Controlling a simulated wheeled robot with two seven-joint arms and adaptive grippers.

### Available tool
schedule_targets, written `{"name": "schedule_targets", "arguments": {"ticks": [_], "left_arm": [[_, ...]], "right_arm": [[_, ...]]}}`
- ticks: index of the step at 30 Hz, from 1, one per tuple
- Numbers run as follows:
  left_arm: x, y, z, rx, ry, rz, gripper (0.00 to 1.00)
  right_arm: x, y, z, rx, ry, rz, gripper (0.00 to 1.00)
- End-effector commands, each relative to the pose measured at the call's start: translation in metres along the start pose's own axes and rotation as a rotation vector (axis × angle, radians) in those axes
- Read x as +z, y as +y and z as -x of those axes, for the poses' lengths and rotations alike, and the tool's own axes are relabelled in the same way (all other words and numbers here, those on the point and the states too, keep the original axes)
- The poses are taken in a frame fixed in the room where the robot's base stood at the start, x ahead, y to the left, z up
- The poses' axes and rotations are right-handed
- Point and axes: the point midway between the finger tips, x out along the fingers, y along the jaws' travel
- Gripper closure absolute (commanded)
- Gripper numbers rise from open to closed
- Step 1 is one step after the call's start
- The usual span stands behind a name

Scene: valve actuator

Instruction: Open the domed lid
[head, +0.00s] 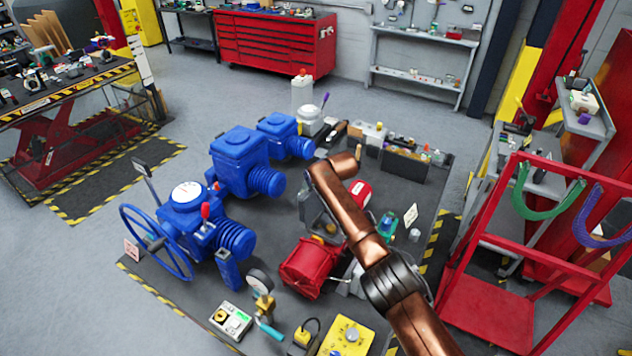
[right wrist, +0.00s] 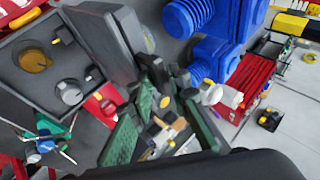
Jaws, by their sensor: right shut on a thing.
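The domed lid (right wrist: 108,45) is a dark grey cover standing tilted in the right wrist view, beside the open grey housing (right wrist: 22,92) it seems to belong to. Round brass and silver parts show inside the housing. My right gripper (right wrist: 165,88) is at the lid's right side, its green-padded fingers converging there. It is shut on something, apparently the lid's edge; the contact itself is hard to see. In the head view, my copper arm hides the right gripper and part of the grey housing (head: 312,212). My left gripper is not in view.
Blue valve bodies (head: 240,160) and a blue handwheel (head: 155,242) stand left of the housing. A red motor (head: 308,268) is in front. A red cart frame (head: 490,300) stands at right.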

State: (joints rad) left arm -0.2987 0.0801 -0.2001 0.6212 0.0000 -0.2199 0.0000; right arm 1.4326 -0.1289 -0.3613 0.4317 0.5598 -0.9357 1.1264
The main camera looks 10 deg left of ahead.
Motion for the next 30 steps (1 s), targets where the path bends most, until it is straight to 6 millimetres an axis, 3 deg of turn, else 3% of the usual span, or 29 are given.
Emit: {"name": "schedule_targets", "arguments": {"ticks": [9,10,15,30], "left_arm": [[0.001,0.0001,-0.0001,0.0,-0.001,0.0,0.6],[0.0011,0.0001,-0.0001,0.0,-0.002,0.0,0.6],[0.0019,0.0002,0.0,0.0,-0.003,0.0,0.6],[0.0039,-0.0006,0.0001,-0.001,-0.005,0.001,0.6]], "right_arm": [[0.0005,-0.0023,-0.0003,-0.004,0.001,0.002,1.0],[0.0005,-0.0022,-0.0003,-0.004,0.001,0.002,0.83],[-0.0004,-0.0008,0.0,-0.002,0.002,0.001,0.71],[0.0014,0.0001,0.0041,-0.001,-0.004,0.002,0.71]]}}
